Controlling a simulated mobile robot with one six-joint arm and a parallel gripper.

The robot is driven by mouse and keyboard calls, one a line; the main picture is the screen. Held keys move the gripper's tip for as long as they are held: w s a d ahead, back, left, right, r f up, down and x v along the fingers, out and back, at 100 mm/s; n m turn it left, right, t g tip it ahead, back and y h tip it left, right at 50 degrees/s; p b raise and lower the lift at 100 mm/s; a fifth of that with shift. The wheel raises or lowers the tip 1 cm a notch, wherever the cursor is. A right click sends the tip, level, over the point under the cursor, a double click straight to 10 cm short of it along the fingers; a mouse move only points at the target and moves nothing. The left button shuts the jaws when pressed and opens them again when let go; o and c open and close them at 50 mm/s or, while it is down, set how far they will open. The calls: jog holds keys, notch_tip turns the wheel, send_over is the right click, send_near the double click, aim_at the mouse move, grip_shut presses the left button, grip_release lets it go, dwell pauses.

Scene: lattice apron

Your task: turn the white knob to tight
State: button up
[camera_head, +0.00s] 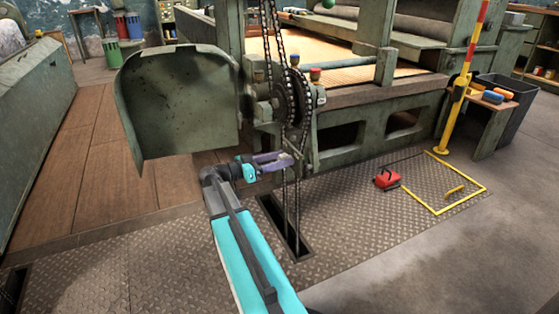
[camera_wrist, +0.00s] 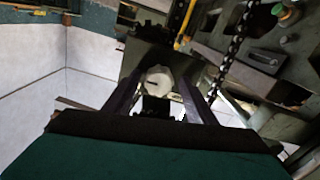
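The white knob (camera_wrist: 158,80) shows in the wrist view, pale and rounded, ahead of my gripper (camera_wrist: 159,88). The two dark fingers stand apart, one to each side of the knob as seen from the wrist. A gap shows between the knob and each finger, and I cannot tell how far beyond the tips it lies. A dark block below the knob hides its lower part. In the head view my gripper (camera_head: 284,162) reaches toward the green machine frame, beside the hanging chain. I cannot make out the knob there, nor any tight mark.
The chain (camera_head: 283,50) and its sprocket (camera_head: 291,100) hang close to my gripper. A curved green guard (camera_head: 180,100) stands to the left. A floor slot (camera_head: 285,228) lies below. A red box (camera_head: 387,178) sits on the plate floor, with clear floor in front.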

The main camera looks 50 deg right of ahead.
jog(key=shift+a, duration=0.15)
jog(key=p+v, duration=0.5)
jog(key=v, duration=0.8)
jog(key=shift+a, duration=0.3)
jog(key=shift+w+f, duration=0.1)
